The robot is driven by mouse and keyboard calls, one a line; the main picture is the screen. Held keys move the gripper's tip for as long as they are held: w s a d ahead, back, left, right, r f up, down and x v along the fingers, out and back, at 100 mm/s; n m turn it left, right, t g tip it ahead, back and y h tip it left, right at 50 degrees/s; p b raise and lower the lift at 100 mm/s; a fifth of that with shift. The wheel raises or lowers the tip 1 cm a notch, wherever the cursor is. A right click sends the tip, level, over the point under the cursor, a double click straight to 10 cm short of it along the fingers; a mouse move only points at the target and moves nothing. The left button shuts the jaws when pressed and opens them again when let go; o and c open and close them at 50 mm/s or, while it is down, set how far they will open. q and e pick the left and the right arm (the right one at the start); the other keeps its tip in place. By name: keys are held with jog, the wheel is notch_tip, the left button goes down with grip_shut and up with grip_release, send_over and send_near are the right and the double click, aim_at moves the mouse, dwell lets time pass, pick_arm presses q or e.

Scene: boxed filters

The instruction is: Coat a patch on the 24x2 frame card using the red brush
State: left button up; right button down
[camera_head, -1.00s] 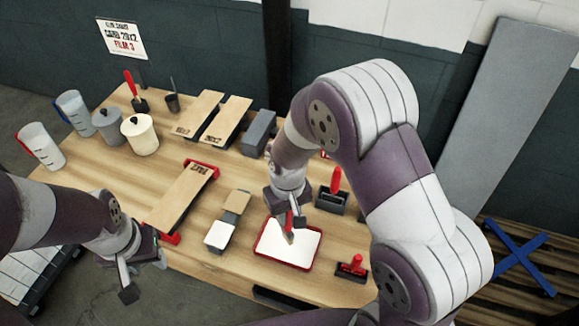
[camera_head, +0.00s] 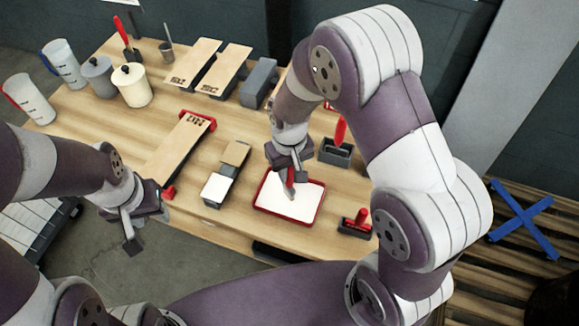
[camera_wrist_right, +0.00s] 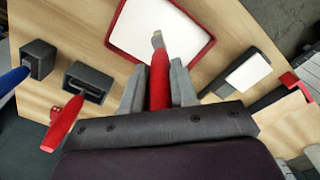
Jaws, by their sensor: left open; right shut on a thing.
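My right gripper (camera_head: 289,168) is shut on the red brush (camera_head: 290,179), whose handle and pale bristles also show in the right wrist view (camera_wrist_right: 158,80). The bristles point down over the red-rimmed tray (camera_head: 262,206) with white contents. I cannot tell whether they touch the white. A tan frame card (camera_head: 178,148) lies between red end pieces at the table's middle left; its lettering is not clearly legible. Two more tan cards (camera_head: 193,66) (camera_head: 224,72) lie at the back, with blurred print. My left gripper (camera_head: 131,226) is open and empty off the table's front left edge.
A grey block (camera_head: 259,83) lies right of the back cards. A pad with a white face (camera_head: 217,188) is left of the tray. A dark holder (camera_head: 335,152) with a red handle and a red-handled tool (camera_head: 357,223) stand right. Jugs and pots (camera_head: 131,87) fill the back left.

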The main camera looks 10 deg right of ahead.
jog(key=shift+w+f, duration=0.1)
jog(key=shift+w, duration=0.15)
jog(key=shift+s, duration=0.2)
jog(key=shift+w+f, duration=0.1)
jog(key=shift+f, duration=0.1)
jog(key=shift+f+b, duration=0.25)
jog(key=shift+b, duration=0.1)
dwell(1.3)
